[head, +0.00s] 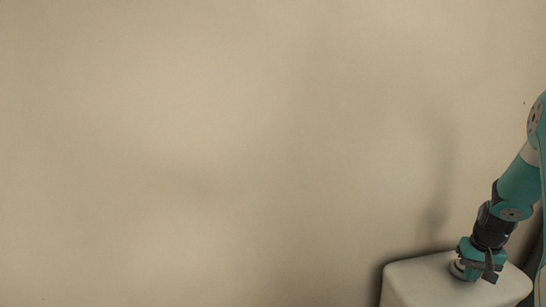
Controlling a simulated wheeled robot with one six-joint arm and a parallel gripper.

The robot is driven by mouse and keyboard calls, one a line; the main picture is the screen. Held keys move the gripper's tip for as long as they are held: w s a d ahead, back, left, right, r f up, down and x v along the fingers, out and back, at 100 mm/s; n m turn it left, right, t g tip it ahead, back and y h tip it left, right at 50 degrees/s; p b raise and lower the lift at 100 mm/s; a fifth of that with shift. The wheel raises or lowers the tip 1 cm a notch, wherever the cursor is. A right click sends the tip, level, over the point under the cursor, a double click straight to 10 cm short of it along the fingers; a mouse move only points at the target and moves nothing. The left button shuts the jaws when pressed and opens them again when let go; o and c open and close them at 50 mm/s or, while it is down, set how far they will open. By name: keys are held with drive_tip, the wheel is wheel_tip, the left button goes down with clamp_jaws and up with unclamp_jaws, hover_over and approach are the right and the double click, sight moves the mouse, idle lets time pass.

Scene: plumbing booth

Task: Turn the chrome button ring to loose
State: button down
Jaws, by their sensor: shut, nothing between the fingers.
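My gripper (486,270) is at the lower right of the head view, pointing down at the top of a white cistern-like box (418,277). It is shut, and I see nothing held in it. A small pale, rounded piece (457,269) shows at the left side of the gripper, close to the box top. It may be the chrome button ring, but I cannot tell for sure. The gripper covers much of this spot, so I cannot tell whether it touches the ring or the lid.
A plain beige wall (220,140) fills most of the view behind the box. The box stands close to the wall, and its lower part is cut off by the frame. The left part of the box top is bare.

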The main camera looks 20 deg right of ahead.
drive_tip(key=shift+s+d+f, duration=0.4)
drive_tip(key=shift+s+f, duration=0.3)
drive_tip(key=shift+s, duration=0.05)
drive_tip(key=shift+s+p, duration=0.1)
drive_tip(key=shift+p, duration=0.2)
drive_tip(key=shift+s+a, duration=0.15)
drive_tip(key=shift+s, duration=0.15)
drive_tip(key=r+p, duration=0.2)
drive_tip(key=r, duration=0.1)
drive_tip(key=r+p, duration=0.3)
drive_tip(key=shift+w+r, duration=0.2)
drive_tip(key=shift+r, duration=0.05)
